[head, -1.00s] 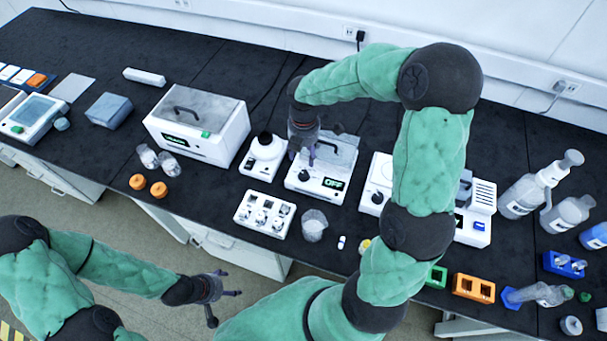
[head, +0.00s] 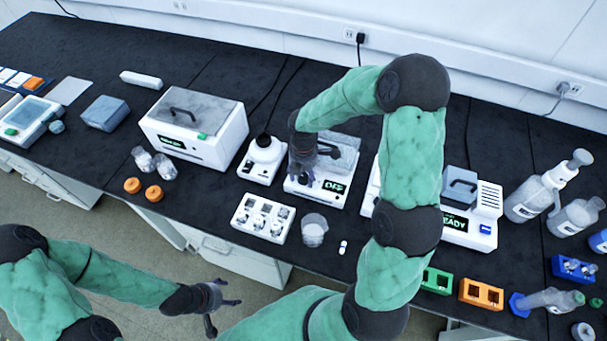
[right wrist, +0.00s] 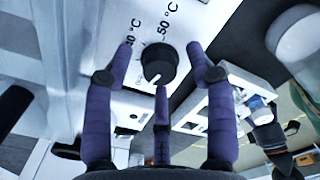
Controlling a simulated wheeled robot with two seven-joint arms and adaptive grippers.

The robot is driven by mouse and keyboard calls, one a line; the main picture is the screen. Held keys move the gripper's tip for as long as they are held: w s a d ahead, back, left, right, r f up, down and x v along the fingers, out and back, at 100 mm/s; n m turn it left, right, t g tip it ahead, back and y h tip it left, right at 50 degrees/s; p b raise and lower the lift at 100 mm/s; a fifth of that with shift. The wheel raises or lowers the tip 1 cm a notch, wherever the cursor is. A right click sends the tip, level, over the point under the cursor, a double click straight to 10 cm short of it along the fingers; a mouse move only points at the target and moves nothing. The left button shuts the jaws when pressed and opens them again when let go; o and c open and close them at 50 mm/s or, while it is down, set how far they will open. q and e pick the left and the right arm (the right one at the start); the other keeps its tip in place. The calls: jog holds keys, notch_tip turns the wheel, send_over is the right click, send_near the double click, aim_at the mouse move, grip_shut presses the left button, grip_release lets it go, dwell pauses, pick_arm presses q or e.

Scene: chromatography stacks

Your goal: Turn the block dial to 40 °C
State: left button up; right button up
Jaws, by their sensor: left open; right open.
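The block heater (head: 300,190) is a white unit with a grey translucent lid at its back and a small lit display (head: 334,187) on its front. The display seems to show digits, too small to read surely. In the right wrist view its black dial (right wrist: 160,65) sits on the white panel, with 40 °C and 50 °C printed above it. My right gripper (head: 304,170) is open at the heater's front; in the right wrist view its fingers (right wrist: 161,62) stand around the dial, contact unclear. My left gripper (head: 222,298) is open and empty, in front of the bench.
A white unit with a dark-necked round top (head: 262,158) stands close left of the heater. A white vial rack (head: 262,217) and a beaker (head: 313,230) stand in front. My right arm hides part of the instrument (head: 480,225) to the right.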

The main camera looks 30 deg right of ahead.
grip_shut()
jog(key=shift+m, duration=0.4)
jog(key=m, duration=0.3)
jog(key=shift+m, duration=0.3)
jog(key=m, duration=0.5)
jog(key=m+b, duration=0.1)
jog(key=m, duration=0.4)
jog(key=shift+m, duration=0.4)
jog(key=shift+m+b, duration=0.55)
jog(key=shift+m, duration=1.75)
